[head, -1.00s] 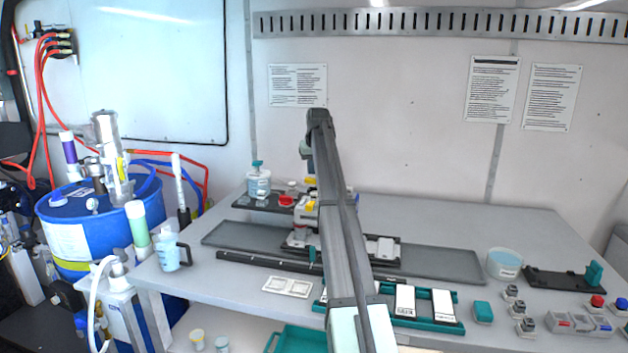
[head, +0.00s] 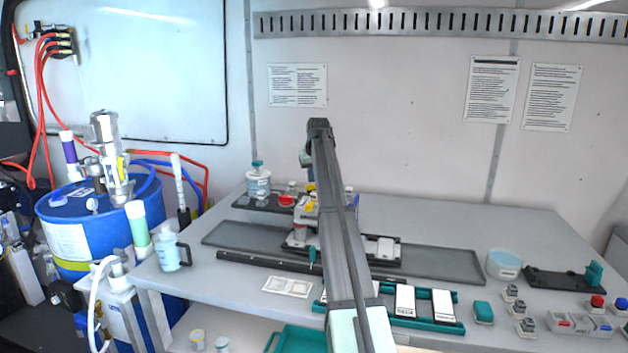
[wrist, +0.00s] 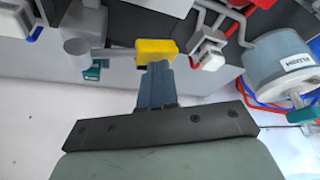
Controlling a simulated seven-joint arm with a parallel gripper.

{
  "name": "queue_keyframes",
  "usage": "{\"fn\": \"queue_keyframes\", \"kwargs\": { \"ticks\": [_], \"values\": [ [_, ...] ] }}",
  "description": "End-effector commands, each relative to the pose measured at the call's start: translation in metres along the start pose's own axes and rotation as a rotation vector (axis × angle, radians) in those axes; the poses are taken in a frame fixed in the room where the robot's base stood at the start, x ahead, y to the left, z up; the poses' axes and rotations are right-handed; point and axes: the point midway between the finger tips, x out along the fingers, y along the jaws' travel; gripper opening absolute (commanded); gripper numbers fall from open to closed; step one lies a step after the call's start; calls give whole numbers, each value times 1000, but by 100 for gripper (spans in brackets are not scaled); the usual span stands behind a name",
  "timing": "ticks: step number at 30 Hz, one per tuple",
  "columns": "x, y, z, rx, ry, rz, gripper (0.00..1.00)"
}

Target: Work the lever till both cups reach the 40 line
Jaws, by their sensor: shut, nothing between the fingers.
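The lever in the wrist view is a grey bar with a yellow block (wrist: 157,52) at its end. My gripper (wrist: 158,72) is shut, its dark blue fingers right against or just over the yellow block; I cannot tell whether they touch. Nothing is between the fingers. In the head view the proportioner (head: 303,212) stands on the bench behind my arm, which hides much of it and my fingertips. I cannot make out the two cups or their 40 lines.
A jar with a teal top (head: 258,182) stands left of the proportioner; the wrist view shows it at right (wrist: 278,68). A graduated jug (head: 172,252) is at the bench's left. Teal trays with white cards (head: 443,305) lie in front. A round tub (head: 503,263) stands right.

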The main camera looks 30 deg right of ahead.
Motion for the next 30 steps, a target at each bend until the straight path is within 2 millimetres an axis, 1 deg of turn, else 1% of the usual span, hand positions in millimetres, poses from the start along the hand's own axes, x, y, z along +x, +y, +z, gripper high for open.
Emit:
{"fn": "queue_keyframes", "kwargs": {
  "ticks": [5,14,20,30],
  "values": [
    [6,0,3,0,-1,0,0],
    [4,0,2,0,0,-1,0],
    [-5,0,-3,0,-1,-1,0],
    [-31,0,-14,0,0,0,0]
  ]
}}
